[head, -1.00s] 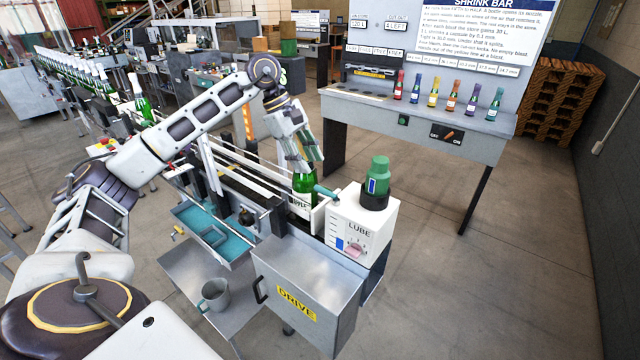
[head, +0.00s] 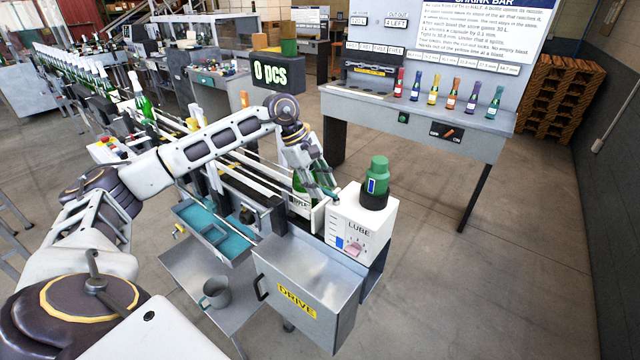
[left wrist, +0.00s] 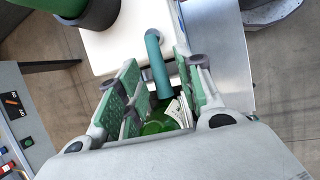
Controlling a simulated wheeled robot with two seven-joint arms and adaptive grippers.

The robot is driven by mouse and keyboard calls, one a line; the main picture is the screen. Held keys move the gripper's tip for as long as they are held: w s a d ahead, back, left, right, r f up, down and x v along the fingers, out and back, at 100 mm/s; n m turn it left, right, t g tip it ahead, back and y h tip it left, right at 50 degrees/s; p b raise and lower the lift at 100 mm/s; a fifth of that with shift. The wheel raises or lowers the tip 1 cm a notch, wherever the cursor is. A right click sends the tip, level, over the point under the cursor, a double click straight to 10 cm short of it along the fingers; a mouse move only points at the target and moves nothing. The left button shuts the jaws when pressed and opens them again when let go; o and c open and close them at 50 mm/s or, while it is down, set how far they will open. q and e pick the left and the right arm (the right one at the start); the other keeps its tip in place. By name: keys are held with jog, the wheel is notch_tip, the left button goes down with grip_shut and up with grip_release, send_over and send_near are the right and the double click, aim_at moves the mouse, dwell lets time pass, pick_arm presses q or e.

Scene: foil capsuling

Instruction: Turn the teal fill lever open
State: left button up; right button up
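The teal fill lever (head: 334,191) sticks out from the upper left side of the white LUBE box (head: 376,224). My left gripper (head: 326,193) is down at the lever. In the left wrist view its green-padded fingers (left wrist: 155,72) are open, one on each side of the lever, with a visible gap. Whether a pad touches it I cannot tell. A green bottle (head: 299,184) stands just behind and below the fingers, partly hidden. My right gripper is not in view.
A green-capped reservoir (head: 376,180) sits on the LUBE box. The grey DRIVE box (head: 310,285) stands in front. A conveyor rail runs back left beside the bottle. The shrink bar bench (head: 420,120) stands behind, with open floor at right.

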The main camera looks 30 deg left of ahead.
pick_arm(q)
grip_shut()
